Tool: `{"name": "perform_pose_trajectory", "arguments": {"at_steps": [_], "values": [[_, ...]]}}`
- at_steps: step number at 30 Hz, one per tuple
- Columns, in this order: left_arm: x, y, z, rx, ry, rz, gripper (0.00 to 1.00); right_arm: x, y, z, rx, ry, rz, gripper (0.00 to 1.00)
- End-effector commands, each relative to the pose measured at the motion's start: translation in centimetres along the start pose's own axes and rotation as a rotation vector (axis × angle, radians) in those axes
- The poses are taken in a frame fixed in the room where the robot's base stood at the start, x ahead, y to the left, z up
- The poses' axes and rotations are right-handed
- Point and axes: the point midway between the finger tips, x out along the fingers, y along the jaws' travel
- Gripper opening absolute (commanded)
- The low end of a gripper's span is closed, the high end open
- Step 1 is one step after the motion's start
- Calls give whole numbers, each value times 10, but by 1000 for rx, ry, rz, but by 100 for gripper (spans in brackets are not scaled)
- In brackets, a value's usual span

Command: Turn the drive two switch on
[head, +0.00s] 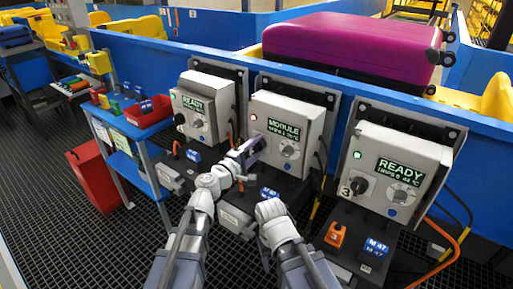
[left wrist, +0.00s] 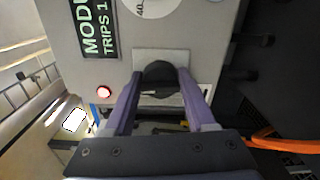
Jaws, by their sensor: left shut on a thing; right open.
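The drive two unit (head: 287,125) is the middle grey box, with a display starting "MODULE". The wrist view shows its black rotary switch (left wrist: 160,77) on a pale plate. My left gripper (head: 252,148) is shut on this switch, one purple finger on each side, as the left wrist view shows (left wrist: 160,95). In the head view the gripper mostly hides the switch. A lamp (left wrist: 104,91) beside the display glows red in the wrist view. My right gripper (head: 268,207) is low in front of the middle unit, apart from the switches; its fingers barely show.
Similar units stand left (head: 203,108) and right (head: 395,170), both displays reading "READY". A magenta suitcase (head: 350,42) lies behind the blue wall. A red bin (head: 148,112) sits on a blue stand at left. Orange and blue tagged pieces lie below the units.

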Motion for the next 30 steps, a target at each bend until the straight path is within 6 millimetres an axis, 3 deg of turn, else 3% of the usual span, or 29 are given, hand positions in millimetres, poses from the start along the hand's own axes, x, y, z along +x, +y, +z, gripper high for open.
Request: {"name": "perform_pose_trajectory", "arguments": {"at_steps": [9,26,27,30], "values": [[0,-1,1,119,-1,-1,0,1,0,0,0,0,0,61],[0,-1,1,148,-2,-1,0,1,0,0,0,0,0,61],[0,-1,1,148,-2,-1,57,1,0,0,0,0,0,61],[0,-1,1,147,-2,-1,68,1,0,0,0,0,0,61]]}}
